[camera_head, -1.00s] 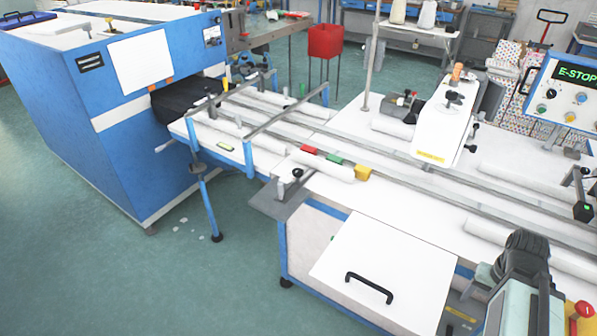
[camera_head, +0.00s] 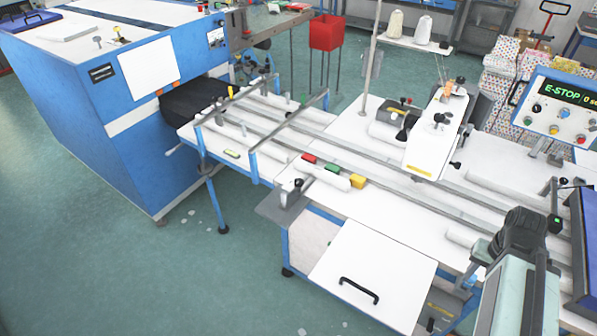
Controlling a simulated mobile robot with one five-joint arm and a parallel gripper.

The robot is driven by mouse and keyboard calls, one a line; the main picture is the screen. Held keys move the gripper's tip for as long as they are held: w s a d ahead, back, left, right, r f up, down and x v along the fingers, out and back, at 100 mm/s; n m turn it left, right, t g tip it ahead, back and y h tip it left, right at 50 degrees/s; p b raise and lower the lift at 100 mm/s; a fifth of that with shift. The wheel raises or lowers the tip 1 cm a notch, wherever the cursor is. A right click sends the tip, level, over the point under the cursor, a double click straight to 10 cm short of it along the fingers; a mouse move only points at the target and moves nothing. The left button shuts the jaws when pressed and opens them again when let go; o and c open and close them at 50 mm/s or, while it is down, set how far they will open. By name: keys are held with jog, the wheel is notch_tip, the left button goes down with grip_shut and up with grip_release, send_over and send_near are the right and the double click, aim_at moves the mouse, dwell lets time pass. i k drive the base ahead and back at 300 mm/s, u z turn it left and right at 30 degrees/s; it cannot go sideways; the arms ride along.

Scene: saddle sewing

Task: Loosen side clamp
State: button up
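A small clamp-like fitting with a black knob (camera_head: 297,184) stands on a grey bracket (camera_head: 283,207) at the left end of the white sewing table (camera_head: 330,215). Another dark upright fitting with a green light (camera_head: 556,222) stands at the table's right side. I cannot tell which of these is the side clamp, or whether it is tight. My arm, dark grey and pale green, rises at the lower right and covers part of the table's front right. Its gripper fingers are not visible.
A blue machine (camera_head: 110,120) fills the left, with a rail frame (camera_head: 260,115) leading to the table. A white sewing head (camera_head: 432,135) stands mid-table. A control panel (camera_head: 568,110) reads E-STOP. A drawer (camera_head: 372,275) faces front. The green floor (camera_head: 130,270) at front left is mostly clear.

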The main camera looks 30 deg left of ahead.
aim_at(298, 182)
jog(key=u, duration=2.9)
jog(key=i, duration=0.6)
jog(key=z, duration=1.7)
